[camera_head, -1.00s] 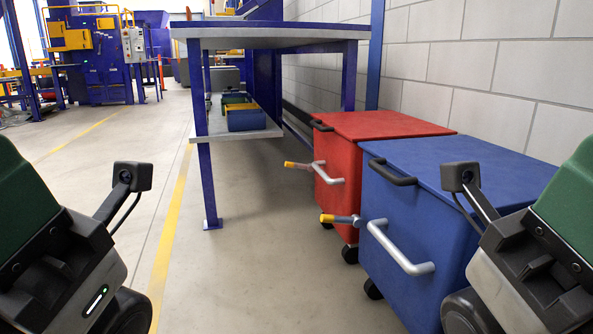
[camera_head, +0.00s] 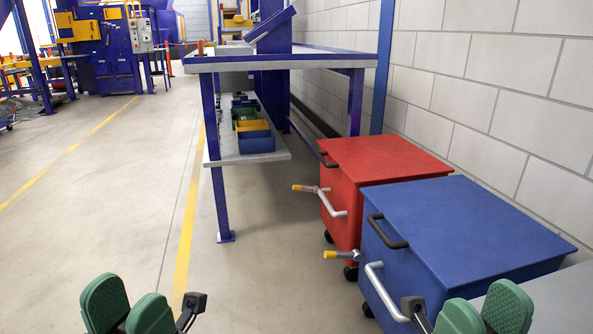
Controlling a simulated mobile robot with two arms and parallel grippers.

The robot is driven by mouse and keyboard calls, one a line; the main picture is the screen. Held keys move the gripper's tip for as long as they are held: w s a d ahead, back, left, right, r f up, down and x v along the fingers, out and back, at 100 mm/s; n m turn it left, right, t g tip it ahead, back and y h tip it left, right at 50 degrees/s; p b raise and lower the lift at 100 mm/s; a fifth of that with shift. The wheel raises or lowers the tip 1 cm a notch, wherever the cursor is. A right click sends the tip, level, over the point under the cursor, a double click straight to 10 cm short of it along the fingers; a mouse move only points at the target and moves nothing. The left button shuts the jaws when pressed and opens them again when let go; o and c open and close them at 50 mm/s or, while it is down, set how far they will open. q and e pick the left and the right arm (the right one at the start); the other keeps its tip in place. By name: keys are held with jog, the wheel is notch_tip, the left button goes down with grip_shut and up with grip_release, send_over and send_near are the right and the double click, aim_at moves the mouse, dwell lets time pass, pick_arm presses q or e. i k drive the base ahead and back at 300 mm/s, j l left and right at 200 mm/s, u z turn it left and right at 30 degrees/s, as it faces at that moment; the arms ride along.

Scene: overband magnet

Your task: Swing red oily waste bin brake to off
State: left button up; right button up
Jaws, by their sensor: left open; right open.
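The red bin (camera_head: 385,162) stands on castors beside the wall, behind the blue bin. Its brake lever (camera_head: 308,188), with a yellow-orange tip, sticks out to the left from its front side, close to a silver bar handle (camera_head: 334,206). A black handle (camera_head: 327,160) is near its lid edge. My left gripper (camera_head: 127,306), with green finger pads, is open and empty at the bottom left, apart from the bins. My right gripper (camera_head: 484,312) is open and empty at the bottom right, in front of the blue bin in the picture.
The blue bin (camera_head: 450,220) stands nearer to me, with a similar yellow-tipped lever (camera_head: 340,254) and silver handle (camera_head: 385,292). A blue-legged workbench (camera_head: 285,62) stands beyond, its lower shelf holding small bins. The floor to the left is open.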

aim_at(314, 188)
jog(key=i+z, duration=0.1)
jog(key=z, duration=0.35)
jog(key=i+j+z, duration=0.1)
jog(key=z, duration=0.35)
jog(key=i+j+z, duration=0.15)
jog(key=j, duration=0.2)
jog(key=i+j+z, duration=0.2)
jog(key=j, duration=0.2)
jog(key=i+j+z, duration=0.15)
jog(key=j, duration=0.3)
jog(key=i+j+z, duration=0.2)
jog(key=j, duration=0.2)
jog(key=j+z, duration=0.15)
jog(key=j, duration=0.3)
jog(key=i+j, duration=0.1)
jog(key=j, duration=0.6)
jog(key=i+j, duration=0.15)
jog(key=j, duration=0.2)
